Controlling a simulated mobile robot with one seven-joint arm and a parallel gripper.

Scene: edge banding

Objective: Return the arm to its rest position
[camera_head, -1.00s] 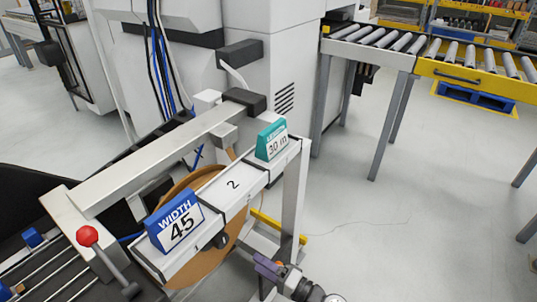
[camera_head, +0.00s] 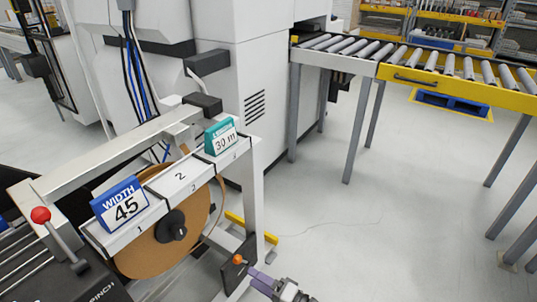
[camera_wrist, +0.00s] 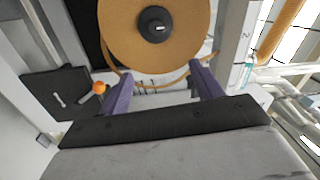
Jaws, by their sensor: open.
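My gripper (camera_head: 256,279) is at the bottom of the head view, low beside the edge-banding machine's front frame. In the wrist view its two purple fingers (camera_wrist: 161,72) stand wide apart with nothing held between them. Beyond the fingers is a brown roll of edge band (camera_wrist: 120,40) with a black hub; it also hangs under the numbered rail in the head view (camera_head: 145,258). Most of my arm is out of the head view.
A dark plate with an orange knob (camera_head: 237,259) is close to my gripper. A blue "WIDTH 45" sign (camera_head: 120,205) and a teal "30 m" sign (camera_head: 220,137) stand on the rail. A roller conveyor (camera_head: 430,66) is at the back right. Grey floor (camera_head: 390,225) is open at right.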

